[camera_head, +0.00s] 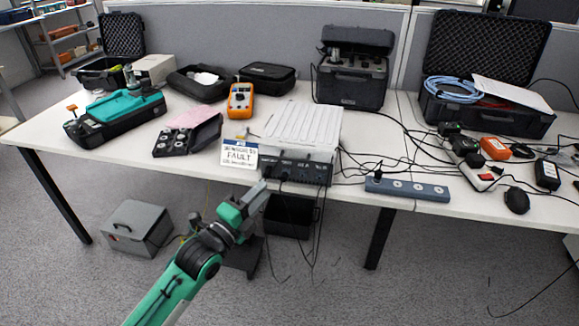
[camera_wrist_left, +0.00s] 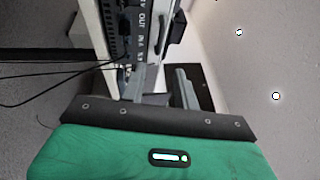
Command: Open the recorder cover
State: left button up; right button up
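A white ribbed unit (camera_head: 302,124) with a black connector panel (camera_head: 296,168) at its front sits at the front edge of the table. I take it for the recorder; its ribbed top lies flat, and I cannot make out a separate cover edge. My left gripper (camera_head: 258,190) is just in front of and below the panel's left end. In the left wrist view the two fingers (camera_wrist_left: 160,88) are apart with a gap between them, and the lettered black panel (camera_wrist_left: 138,30) is just beyond. Contact with the unit cannot be told. My right gripper is not in view.
A FAULT sign (camera_head: 239,154) stands at the unit's left, with an orange meter (camera_head: 240,101) behind it. Cables hang from the panel. A power strip (camera_head: 407,188) lies to the right. A black case (camera_head: 352,85) stands behind. A grey box (camera_head: 137,228) is on the floor.

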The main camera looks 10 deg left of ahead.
pick_arm(q)
jog(key=x, duration=1.2)
jog(key=shift+w, duration=0.35)
grip_shut()
